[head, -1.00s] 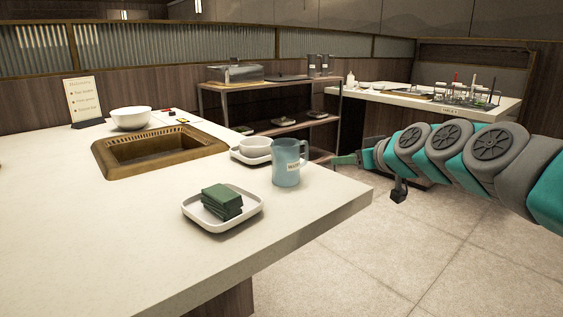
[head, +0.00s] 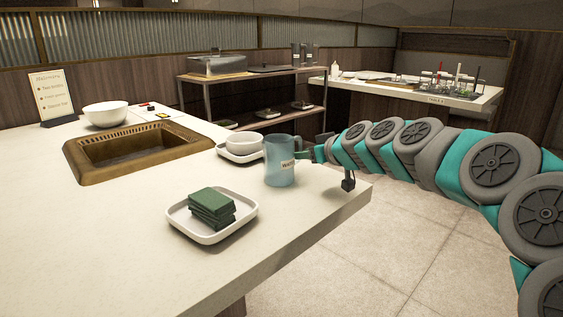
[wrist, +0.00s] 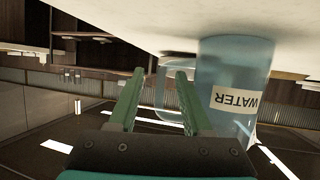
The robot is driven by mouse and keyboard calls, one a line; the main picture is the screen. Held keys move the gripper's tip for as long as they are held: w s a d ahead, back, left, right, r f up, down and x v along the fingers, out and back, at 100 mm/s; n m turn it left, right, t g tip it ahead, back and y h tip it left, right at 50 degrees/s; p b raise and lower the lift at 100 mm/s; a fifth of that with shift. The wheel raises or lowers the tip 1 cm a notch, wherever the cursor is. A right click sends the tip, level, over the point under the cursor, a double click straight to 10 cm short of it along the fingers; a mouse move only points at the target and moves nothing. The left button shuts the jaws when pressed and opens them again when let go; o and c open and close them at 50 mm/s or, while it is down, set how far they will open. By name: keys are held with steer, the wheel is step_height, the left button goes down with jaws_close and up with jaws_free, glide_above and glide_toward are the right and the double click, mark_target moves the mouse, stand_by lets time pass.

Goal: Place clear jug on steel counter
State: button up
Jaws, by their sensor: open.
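The clear jug (head: 280,165), bluish and see-through with a WATER label, stands upright near the right edge of the pale counter (head: 110,240). In the wrist view the jug (wrist: 228,75) appears upside down at the right, with its handle (wrist: 160,90) partly behind and between the fingers. My gripper (head: 304,154) is open, just right of the jug on its handle side. In the wrist view both green fingers (wrist: 159,74) are apart, with no clear grip on the handle; contact cannot be told. No surface is clearly recognisable as a steel counter.
A white tray with green blocks (head: 212,236) lies in front of the jug. A sunken brown basin (head: 135,150) is at left. A shelf rack (head: 225,78) and another counter (head: 480,104) stand behind.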

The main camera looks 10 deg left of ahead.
steer(key=shift+p+x, duration=0.35)
steer(key=shift+x, duration=1.95)
steer(key=shift+r, duration=0.15)
jaws_close()
